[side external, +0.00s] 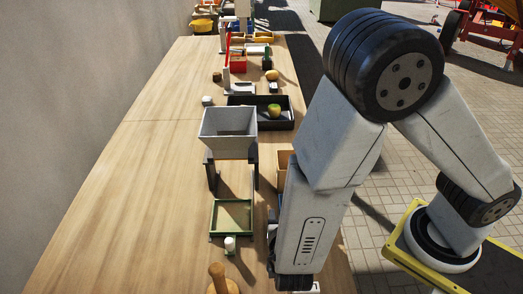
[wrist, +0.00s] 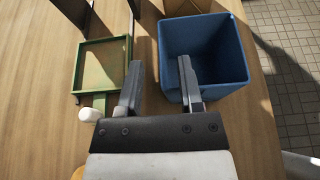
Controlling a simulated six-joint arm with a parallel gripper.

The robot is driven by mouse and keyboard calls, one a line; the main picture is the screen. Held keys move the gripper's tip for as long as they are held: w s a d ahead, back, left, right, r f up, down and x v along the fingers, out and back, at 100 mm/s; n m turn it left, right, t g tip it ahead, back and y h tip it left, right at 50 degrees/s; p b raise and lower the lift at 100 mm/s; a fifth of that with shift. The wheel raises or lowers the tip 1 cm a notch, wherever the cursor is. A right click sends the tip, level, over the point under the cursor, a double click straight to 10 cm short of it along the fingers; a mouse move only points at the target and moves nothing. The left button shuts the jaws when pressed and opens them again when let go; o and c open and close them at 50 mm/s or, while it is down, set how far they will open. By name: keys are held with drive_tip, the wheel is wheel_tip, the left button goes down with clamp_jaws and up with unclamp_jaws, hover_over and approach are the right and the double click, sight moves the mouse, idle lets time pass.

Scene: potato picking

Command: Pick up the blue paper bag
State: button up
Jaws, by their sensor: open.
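The blue paper bag (wrist: 236,50) stands open-topped on the wooden table in the wrist view, right of centre. In the side external view my fingertips are hidden.
A green-framed tray (side external: 231,217) and a small white-topped item (wrist: 90,114) lie left of the bag. A grey hopper (side external: 229,131) on dark legs and a black tray (side external: 284,120) with a yellow-green fruit (side external: 274,110) stand beyond. The left table side (side external: 130,180) is clear.

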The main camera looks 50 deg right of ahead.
drive_tip(key=shift+x, duration=2.05)
clamp_jaws()
